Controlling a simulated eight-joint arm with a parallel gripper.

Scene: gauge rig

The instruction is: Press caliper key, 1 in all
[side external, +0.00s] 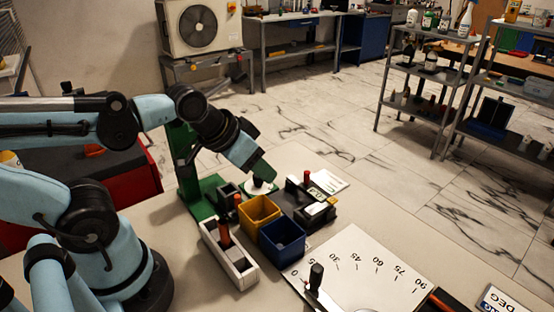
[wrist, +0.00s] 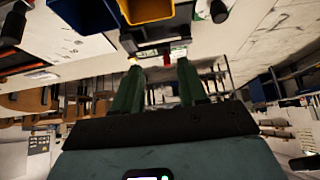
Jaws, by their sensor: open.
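A dark gauge with a small lit display (side external: 317,195), which looks like the caliper, stands on the bench behind the blue bin. A red-topped upright part (side external: 307,177) stands beside it; which part is the key I cannot tell. My gripper (side external: 265,173) is open and empty, with green fingers, left of the gauge and above the bench. The wrist view shows its two fingers (wrist: 157,63) spread apart.
Yellow (side external: 258,212) and blue (side external: 282,240) bins stand in front of the gauge. A white holder (side external: 228,254) is left of them. A green stand (side external: 185,165) rises behind my gripper. An angle-scale plate (side external: 350,262) lies right.

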